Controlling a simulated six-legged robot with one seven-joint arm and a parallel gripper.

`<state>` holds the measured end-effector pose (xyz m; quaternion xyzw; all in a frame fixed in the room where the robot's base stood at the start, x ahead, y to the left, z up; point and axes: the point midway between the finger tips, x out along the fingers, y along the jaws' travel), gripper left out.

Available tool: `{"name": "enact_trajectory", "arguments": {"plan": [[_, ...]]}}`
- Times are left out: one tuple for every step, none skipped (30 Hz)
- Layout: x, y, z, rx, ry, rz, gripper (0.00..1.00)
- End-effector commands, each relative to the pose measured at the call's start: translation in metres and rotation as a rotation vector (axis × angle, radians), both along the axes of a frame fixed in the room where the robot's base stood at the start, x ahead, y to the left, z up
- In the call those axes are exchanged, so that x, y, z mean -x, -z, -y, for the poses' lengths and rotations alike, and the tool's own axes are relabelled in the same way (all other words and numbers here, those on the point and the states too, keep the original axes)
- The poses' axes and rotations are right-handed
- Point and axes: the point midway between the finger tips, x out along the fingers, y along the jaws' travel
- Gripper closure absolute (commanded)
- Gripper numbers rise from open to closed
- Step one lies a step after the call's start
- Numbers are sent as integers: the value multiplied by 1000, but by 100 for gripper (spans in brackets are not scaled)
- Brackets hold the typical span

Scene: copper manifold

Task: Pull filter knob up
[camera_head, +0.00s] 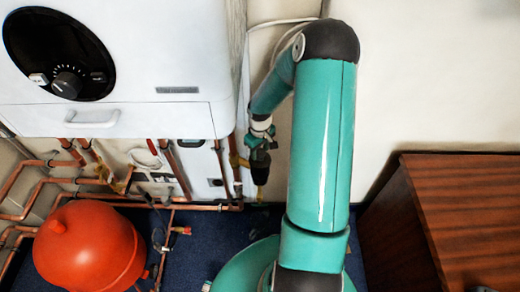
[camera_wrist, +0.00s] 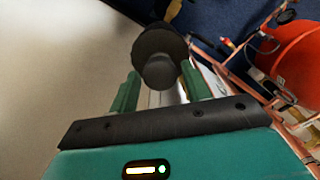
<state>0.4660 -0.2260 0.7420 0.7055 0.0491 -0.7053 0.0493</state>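The filter knob (camera_wrist: 160,48) appears as a dark round body with a grey cylindrical end, at the top middle of the wrist view. My gripper (camera_wrist: 159,72) has its two green fingers spread on either side of the grey end. A gap shows between each finger and the grey end; whether the fingertips touch the wider dark part is unclear. In the head view my gripper (camera_head: 261,138) is at the end of my green arm, low beside the boiler's right edge. A dark body (camera_head: 260,164), likely the filter, is just below it, and the fingers are too small to make out.
A white boiler (camera_head: 160,70) with a black dial hangs upper left. Copper pipes (camera_head: 120,196) and a red tank (camera_head: 88,248) are below it. A wooden cabinet (camera_head: 455,215) stands at the right. Bare wall lies between cabinet and boiler.

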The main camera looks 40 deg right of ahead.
Motion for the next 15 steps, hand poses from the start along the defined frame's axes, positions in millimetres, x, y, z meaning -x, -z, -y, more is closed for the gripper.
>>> {"name": "enact_trajectory", "arguments": {"plan": [[0, 0, 0, 0, 0, 0, 63], [0, 0, 0, 0, 0, 0, 68], [0, 0, 0, 0, 0, 0, 76], [0, 0, 0, 0, 0, 0, 82], [0, 0, 0, 0, 0, 0, 88], [0, 0, 0, 0, 0, 0, 96], [0, 0, 0, 0, 0, 0, 100], [0, 0, 0, 0, 0, 0, 100], [0, -1, 0, 0, 0, 0, 100], [0, -2, 0, 1, 0, 1, 100], [0, -4, 0, 1, 0, 1, 100], [-1, -8, 1, 2, 1, 1, 100], [-1, -12, 1, 2, 2, 2, 100], [-1, -17, 1, 3, 2, 3, 100], [-1, -25, 1, 4, 1, 5, 100]]}}
